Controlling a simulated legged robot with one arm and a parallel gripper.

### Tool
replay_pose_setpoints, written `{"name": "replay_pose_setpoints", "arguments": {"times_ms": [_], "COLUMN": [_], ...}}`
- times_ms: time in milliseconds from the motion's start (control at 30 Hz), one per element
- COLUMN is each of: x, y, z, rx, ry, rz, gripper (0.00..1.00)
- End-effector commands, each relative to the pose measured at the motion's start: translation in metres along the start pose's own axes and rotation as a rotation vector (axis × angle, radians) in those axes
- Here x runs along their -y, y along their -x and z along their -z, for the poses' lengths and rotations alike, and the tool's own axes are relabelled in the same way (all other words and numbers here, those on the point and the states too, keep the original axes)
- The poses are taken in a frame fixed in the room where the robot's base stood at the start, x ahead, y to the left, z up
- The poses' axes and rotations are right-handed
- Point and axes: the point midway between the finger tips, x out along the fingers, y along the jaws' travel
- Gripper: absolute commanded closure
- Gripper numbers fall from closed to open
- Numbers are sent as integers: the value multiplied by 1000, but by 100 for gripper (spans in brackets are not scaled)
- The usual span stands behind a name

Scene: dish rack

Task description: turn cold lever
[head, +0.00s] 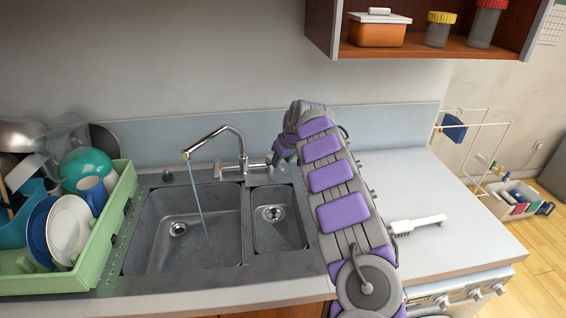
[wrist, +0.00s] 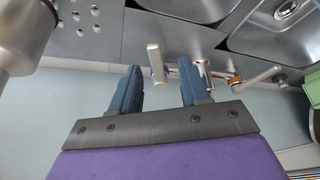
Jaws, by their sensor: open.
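The chrome faucet (head: 222,140) stands behind the double sink and a thin water stream (head: 197,195) falls from its spout into the left basin. The faucet base (head: 232,168) has a lever at its right end, largely hidden by my gripper in the head view. My gripper (head: 276,155) is at the right side of the faucet base. In the wrist view, my gripper (wrist: 160,66) is open, with two blue fingers. A silver lever (wrist: 155,55) shows in the gap between the fingertips, not clamped. A second lever (wrist: 203,72) and the spout (wrist: 262,77) lie to its right.
A green dish rack (head: 110,220) full of dishes stands left of the sink. An open shelf (head: 420,45) with containers hangs above. The wall is close behind the faucet.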

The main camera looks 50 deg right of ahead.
Motion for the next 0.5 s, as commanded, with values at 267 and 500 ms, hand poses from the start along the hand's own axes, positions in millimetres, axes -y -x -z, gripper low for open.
{"name": "replay_pose_setpoints", "arguments": {"times_ms": [267,500], "x": [-3,0], "y": [-3,-5], "z": [8,14], "rx": [-6,-9], "ry": [-2,0], "rz": [3,-3], "gripper": [54,54]}}
